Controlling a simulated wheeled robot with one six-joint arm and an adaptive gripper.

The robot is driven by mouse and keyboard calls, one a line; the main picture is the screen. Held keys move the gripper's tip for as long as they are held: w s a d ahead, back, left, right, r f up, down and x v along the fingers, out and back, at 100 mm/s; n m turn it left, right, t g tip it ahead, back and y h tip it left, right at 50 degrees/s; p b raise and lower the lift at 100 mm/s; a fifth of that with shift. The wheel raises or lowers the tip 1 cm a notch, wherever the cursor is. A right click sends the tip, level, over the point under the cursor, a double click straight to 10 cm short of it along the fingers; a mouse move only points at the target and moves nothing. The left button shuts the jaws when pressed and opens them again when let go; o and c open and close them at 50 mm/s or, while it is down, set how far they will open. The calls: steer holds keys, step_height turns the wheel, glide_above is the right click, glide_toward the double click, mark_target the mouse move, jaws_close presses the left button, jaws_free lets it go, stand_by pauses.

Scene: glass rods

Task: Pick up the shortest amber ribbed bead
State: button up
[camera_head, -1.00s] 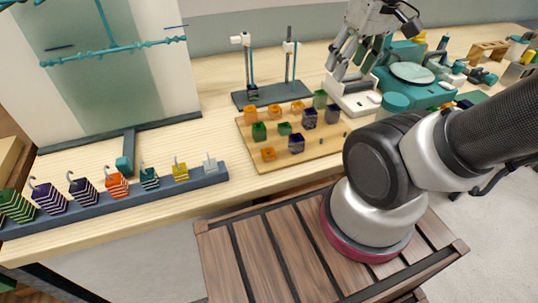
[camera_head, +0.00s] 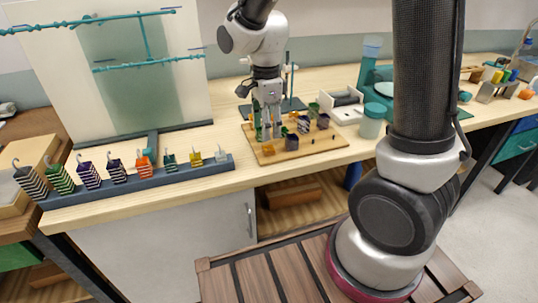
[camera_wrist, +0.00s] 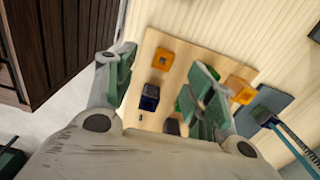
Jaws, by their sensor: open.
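Several cube-like amber, green and dark blue beads stand on a wooden board (camera_head: 318,143). One amber bead (camera_head: 268,149) sits near the board's front edge, just in front of my gripper (camera_head: 267,130). In the wrist view an amber bead (camera_wrist: 163,59) with a square top hole lies toward the far side of the gap between my fingers. A dark blue bead (camera_wrist: 149,97) is nearer the left finger. Another amber bead (camera_wrist: 239,88) is beyond the right finger. My gripper (camera_wrist: 166,84) is open and empty above the board. Ribs and relative heights are too small to tell.
A long rack (camera_head: 140,181) with several striped hooked weights lies left of the board. A stand with rods (camera_head: 291,104) rises behind my gripper. A white tray (camera_head: 347,108) and a teal jar (camera_head: 372,122) are on the right. Bare table separates rack and board.

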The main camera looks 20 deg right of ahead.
mark_target(266, 148)
steer(key=shift+f+m, duration=0.25)
steer(key=shift+m, duration=0.05)
steer(key=f, duration=0.7)
steer(key=shift+w+f, duration=0.15)
steer(key=shift+w, duration=0.25)
steer(key=shift+c, duration=0.4)
steer(key=c, duration=0.9)
